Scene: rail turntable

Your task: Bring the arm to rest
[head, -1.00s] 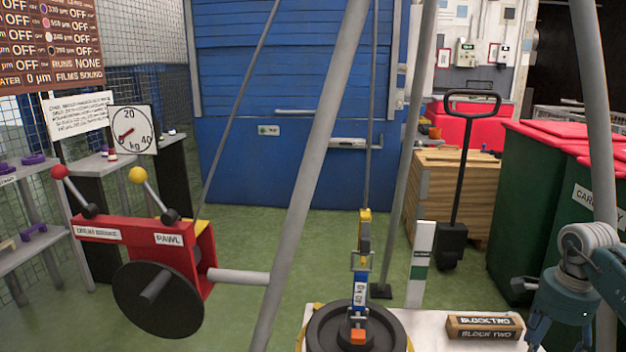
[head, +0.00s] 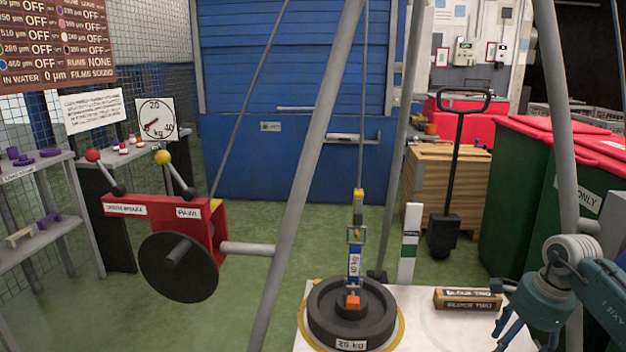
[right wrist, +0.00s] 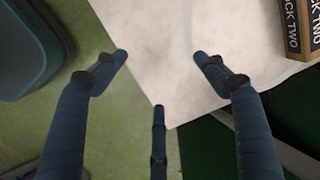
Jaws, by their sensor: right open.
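My right gripper (head: 524,338) is at the lower right of the head view, beside the right edge of the white table (head: 420,330). In the right wrist view its fingers (right wrist: 160,75) are spread apart with nothing between them. They hang over the corner of the white table (right wrist: 150,30) and the green floor. The wooden block marked BLOCK TWO (head: 468,299) lies on the table left of this gripper. It also shows at the top right of the right wrist view (right wrist: 302,30). My left gripper is not in view.
A red winch (head: 166,218) is at left. Green bins (head: 520,195), a pallet jack (head: 446,232) and a wooden crate (head: 424,180) stand behind.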

